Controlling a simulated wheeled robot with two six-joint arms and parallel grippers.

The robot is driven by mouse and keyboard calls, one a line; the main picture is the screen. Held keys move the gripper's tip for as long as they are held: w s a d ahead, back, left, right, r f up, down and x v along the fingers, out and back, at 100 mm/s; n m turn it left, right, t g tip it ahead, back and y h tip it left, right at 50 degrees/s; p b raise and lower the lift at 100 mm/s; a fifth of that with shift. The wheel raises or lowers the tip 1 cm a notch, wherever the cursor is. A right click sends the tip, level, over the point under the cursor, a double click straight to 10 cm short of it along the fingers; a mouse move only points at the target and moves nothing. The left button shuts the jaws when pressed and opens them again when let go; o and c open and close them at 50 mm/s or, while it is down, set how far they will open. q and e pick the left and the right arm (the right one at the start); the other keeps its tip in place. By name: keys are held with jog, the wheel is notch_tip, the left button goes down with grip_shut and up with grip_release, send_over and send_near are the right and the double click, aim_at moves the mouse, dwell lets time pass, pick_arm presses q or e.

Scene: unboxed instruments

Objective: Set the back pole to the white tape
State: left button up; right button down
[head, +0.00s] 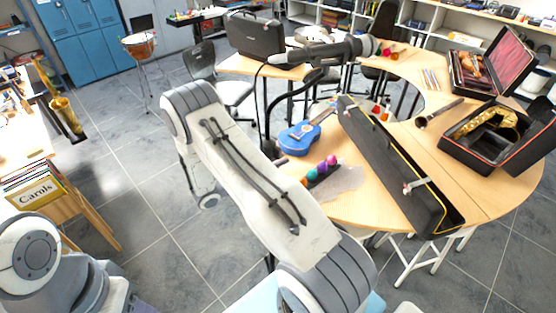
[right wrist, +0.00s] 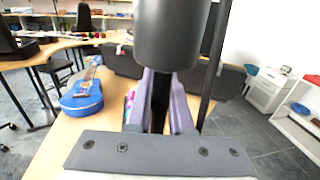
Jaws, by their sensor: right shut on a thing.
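In the right wrist view, my right gripper (right wrist: 163,82) has its two lavender fingers closed around a dark upright pole (right wrist: 160,108). A thicker black cylinder (right wrist: 168,36) is in line with the pole and fills the top middle of that view. In the head view, a thin dark upright (head: 266,112) with a curved black tube beside it rises behind my right arm; I cannot tell whether it is the held pole. I cannot make out any white tape. My left gripper is out of view.
The curved wooden table holds a blue ukulele (head: 300,137), colored egg-like items (head: 321,168), a long black case (head: 394,165) and an open instrument case (head: 455,143). A black case (head: 256,36) stands on a desk behind.

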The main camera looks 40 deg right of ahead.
aim_at(270, 141)
dwell(0.3)
notch_tip(270, 141, up, 8)
jog(key=p, duration=0.4)
jog(key=shift+w+r, duration=0.1)
jog(key=shift+r, duration=0.15)
jog(key=c, duration=0.8)
grip_release()
jog(key=shift+f, duration=0.15)
jog(key=shift+a, duration=0.1)
